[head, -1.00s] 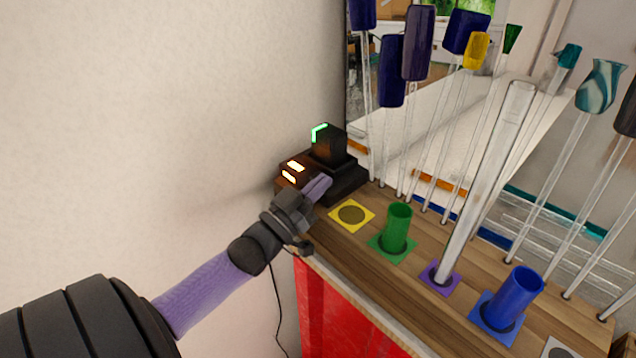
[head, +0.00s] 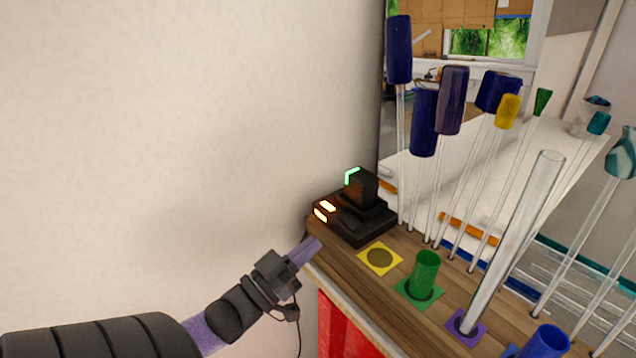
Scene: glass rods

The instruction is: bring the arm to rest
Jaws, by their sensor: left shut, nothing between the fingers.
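My left arm comes in from the lower left, and its gripper (head: 308,250) is shut and empty. The gripper is beside the left end of the wooden shelf (head: 342,268), in front of the black device and left of the yellow square. I cannot tell whether it touches the shelf edge. My right gripper is not in view.
A black device (head: 362,222) with lit orange and green marks stands on the shelf. A yellow square (head: 380,259), a green cup (head: 425,272), a clear glass tube (head: 512,240) on a purple square and a blue cup (head: 546,343) follow. Several capped glass rods stand behind. The wall side is open.

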